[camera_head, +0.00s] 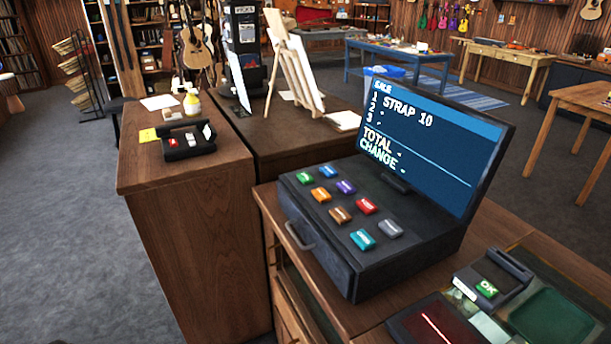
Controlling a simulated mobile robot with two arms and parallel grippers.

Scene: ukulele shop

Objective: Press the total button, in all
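A dark cash register (345,265) stands on a wooden counter. Its sloped top carries several coloured buttons in two columns: green (305,178), blue (328,171), orange (320,194), purple (345,187), brown (340,215), red (366,205), teal (362,239) and grey (390,228). Their labels are too small to read, so I cannot tell which is the total button. The screen (425,150) reads "1 STRAP 10", with lines 2 and 3 showing no item, and TOTAL and CHANGE each followed by a dash. Neither gripper is in view.
A card terminal (493,283) with a green OK button, a dark red pad (437,322) and a green tray (552,318) are at the lower right. A wooden cabinet (200,225) at the left holds a small device (187,141) and a bottle (192,104). Open floor lies at the far left.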

